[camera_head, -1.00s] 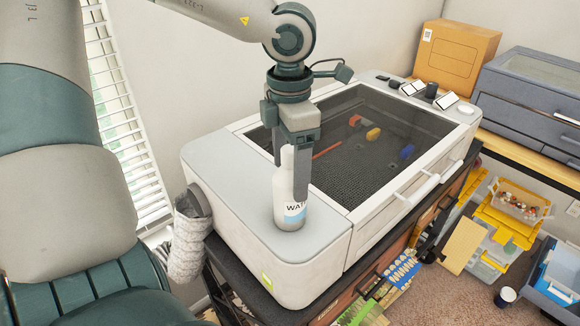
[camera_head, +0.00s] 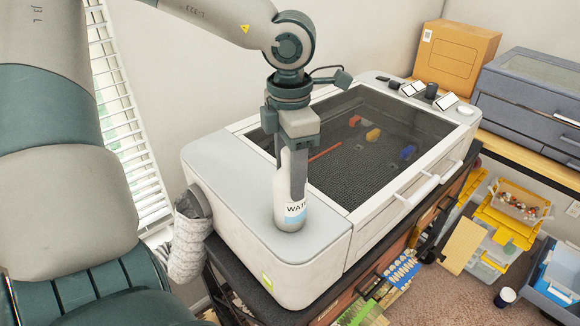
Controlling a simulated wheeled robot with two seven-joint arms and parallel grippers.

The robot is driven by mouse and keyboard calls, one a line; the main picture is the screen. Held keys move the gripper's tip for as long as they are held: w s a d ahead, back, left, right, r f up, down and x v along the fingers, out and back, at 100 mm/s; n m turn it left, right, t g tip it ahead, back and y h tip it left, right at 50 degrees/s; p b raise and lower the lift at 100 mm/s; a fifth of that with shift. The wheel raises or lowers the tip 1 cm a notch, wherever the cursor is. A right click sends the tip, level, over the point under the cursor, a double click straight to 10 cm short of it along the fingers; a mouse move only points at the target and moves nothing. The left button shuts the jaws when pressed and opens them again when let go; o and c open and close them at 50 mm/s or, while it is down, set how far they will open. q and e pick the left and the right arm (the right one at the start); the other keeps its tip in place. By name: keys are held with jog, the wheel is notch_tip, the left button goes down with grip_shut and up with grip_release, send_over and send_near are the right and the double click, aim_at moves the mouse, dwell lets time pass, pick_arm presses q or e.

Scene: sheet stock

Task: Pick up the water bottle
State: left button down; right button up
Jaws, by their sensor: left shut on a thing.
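The water bottle (camera_head: 287,217) is white with a pale blue band and the letters "WAT" on its label. It stands upright on the light grey left end of the large machine (camera_head: 231,190). My left gripper (camera_head: 291,180) comes down from above with its fingers at the bottle's upper part and is shut on it. The near finger hides part of the bottle's neck and side. The bottle's base looks at or very near the machine's top; I cannot tell if there is a gap. My right gripper is not in view.
The machine's dark glass lid (camera_head: 366,150) lies right of the bottle, with small coloured pieces under it. A cardboard box (camera_head: 456,55) and a grey drawer unit (camera_head: 531,100) stand at the back right. A grey hose (camera_head: 189,240) hangs at the machine's left side.

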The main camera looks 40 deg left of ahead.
pick_arm(q)
jog(key=shift+r, duration=0.15)
jog(key=shift+w+r, duration=0.1)
jog(key=shift+r, duration=0.25)
notch_tip(320, 180, up, 27)
jog(key=b, duration=0.5)
jog(key=shift+b, duration=0.4)
